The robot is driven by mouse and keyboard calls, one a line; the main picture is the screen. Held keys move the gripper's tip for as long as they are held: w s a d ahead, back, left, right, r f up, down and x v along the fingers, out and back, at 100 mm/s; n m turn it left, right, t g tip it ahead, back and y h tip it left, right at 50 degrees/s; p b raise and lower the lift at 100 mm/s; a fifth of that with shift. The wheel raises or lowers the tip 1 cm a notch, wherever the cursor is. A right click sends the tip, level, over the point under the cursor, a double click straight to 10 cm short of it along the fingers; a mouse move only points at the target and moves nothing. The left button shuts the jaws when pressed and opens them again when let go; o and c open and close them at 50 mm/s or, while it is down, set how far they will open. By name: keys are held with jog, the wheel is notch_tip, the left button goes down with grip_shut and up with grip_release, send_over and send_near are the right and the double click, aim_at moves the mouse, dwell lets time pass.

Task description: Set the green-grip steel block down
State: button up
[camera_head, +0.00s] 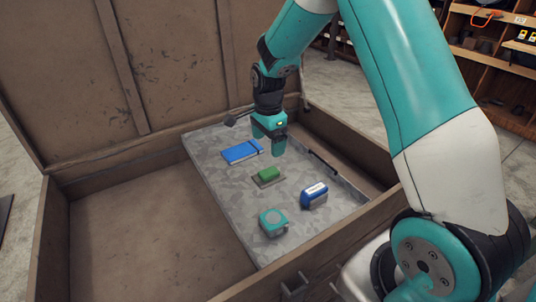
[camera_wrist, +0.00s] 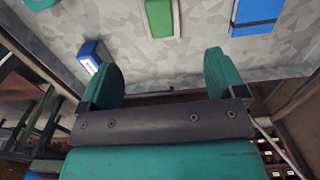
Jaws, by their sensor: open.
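The green-grip steel block (camera_head: 268,175) lies flat on the grey speckled panel (camera_head: 215,170), its green grip on top of a grey steel base. It also shows at the top middle of the wrist view (camera_wrist: 163,18), its upper part cut off by the frame edge. My gripper (camera_head: 268,146) is open and empty, raised above the panel and a little behind the block. In the wrist view the two teal fingers (camera_wrist: 161,75) stand wide apart with bare panel between them, and they do not touch the block.
A blue flat case (camera_head: 241,152) lies behind left of the block. A blue-and-white object (camera_head: 314,195) lies to its right and a teal tape-measure-like item (camera_head: 273,221) in front. The panel sits in a large open wooden crate (camera_head: 52,225). The crate's left floor (camera_head: 150,235) is empty.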

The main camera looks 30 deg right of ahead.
jog(key=s+a+r+n+y, duration=0.2)
jog(key=s+a+r+n, duration=0.8)
jog(key=a+r+n, duration=0.1)
jog(key=s+a+r+n+y, duration=0.1)
jog(key=s+a+r+n, duration=0.1)
jog(key=s+n, duration=0.5)
jog(key=s+a+r+n+y, duration=0.1)
jog(key=s+a+r+n, duration=0.2)
jog(key=s, duration=0.8)
jog(key=a+n, duration=0.2)
jog(key=n, duration=0.2)
jog(key=shift+a+r, duration=0.25)
jog(key=shift+r, duration=0.1)
notch_tip(320, 180, up, 6)
jog(key=p, duration=0.6)
jog(key=shift+r, duration=0.1)
